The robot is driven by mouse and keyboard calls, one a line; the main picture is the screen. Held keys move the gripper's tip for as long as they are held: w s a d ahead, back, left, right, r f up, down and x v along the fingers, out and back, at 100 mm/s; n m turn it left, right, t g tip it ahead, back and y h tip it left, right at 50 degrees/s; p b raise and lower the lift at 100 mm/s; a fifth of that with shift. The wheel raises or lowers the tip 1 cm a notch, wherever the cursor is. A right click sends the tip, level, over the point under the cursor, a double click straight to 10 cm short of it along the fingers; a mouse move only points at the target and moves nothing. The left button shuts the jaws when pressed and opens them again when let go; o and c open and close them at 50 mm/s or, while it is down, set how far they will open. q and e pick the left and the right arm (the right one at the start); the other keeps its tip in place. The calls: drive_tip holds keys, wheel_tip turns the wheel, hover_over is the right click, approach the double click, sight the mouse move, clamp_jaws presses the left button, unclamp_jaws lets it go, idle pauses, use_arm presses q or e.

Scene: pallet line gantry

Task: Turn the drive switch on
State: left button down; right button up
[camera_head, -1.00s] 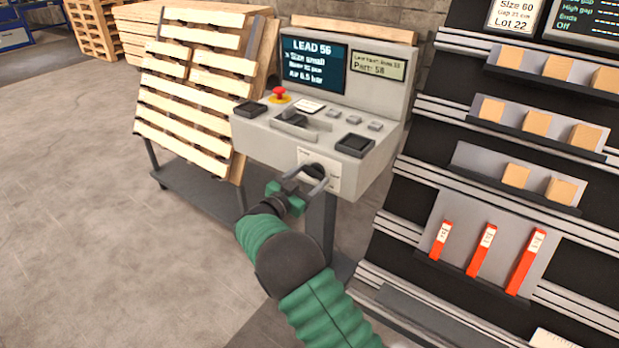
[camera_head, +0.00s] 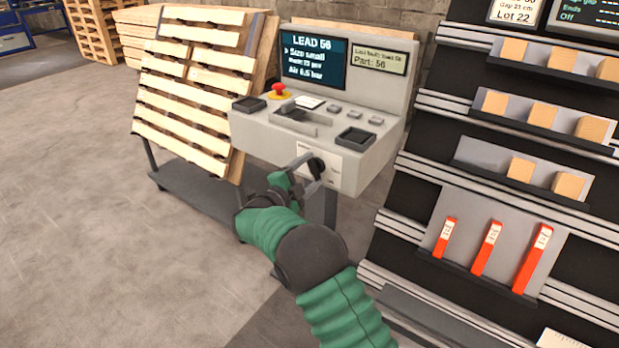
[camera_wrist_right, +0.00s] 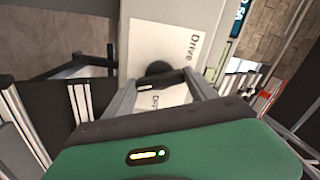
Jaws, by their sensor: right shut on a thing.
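The drive switch is a dark round knob (camera_head: 317,166) on a white label plate (camera_head: 334,172) on the front of the grey console. My right gripper (camera_head: 313,168) has its two grey fingers around the knob and is shut on it. In the right wrist view the knob (camera_wrist_right: 158,68) shows between the fingertips (camera_wrist_right: 161,77), with "Drive" printed on the plate (camera_wrist_right: 175,38) beside it. The fingers and the knob's small size hide which way the knob points. My left gripper is not in view.
The console (camera_head: 262,132) carries a lit screen (camera_head: 313,62), a red mushroom button (camera_head: 279,89) and black trays. Pallets (camera_head: 190,95) lean at its left. A rack (camera_head: 425,205) with wooden blocks and red pieces stands close at right. The floor (camera_head: 90,220) at left is clear.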

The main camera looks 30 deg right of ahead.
drive_tip(key=shift+a+f+m+b, duration=0.1)
drive_tip(key=shift+f+m+b, duration=0.05)
drive_tip(key=shift+m+b, duration=1.75)
drive_tip(key=shift+m+p, duration=0.35)
drive_tip(key=shift+m, duration=0.05)
drive_tip(key=o, duration=1.4)
drive_tip(key=shift+w, duration=0.1)
drive_tip(key=shift+c, duration=0.2)
